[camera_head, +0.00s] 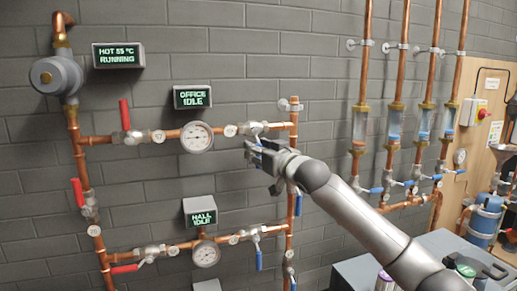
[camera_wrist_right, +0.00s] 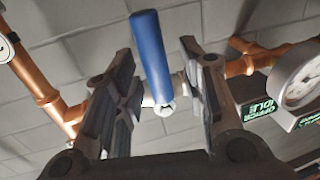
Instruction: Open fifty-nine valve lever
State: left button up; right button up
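My right gripper (camera_head: 260,156) is at the upper pipe run, by the valve to the right of the office gauge. In the right wrist view the right gripper (camera_wrist_right: 157,50) is open, with its two dark fingers apart. A blue valve lever (camera_wrist_right: 152,50) stands between the fingers, with visible gaps on both sides. Its pivot on the valve (camera_wrist_right: 164,107) also lies between them. In the head view the gripper hides most of this lever; the silver valve body (camera_head: 254,129) shows above. No number fifty-nine is readable on any valve. My left gripper is not in view.
Red levers (camera_head: 124,114) sit on the left valves. The office gauge (camera_head: 197,137) and office display (camera_head: 192,97) are left of the gripper. A blue lever (camera_head: 258,257) hangs on the lower run. A vertical copper pipe (camera_head: 292,130) stands close on the right.

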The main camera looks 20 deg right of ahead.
jog(key=shift+c, duration=0.4)
grip_shut()
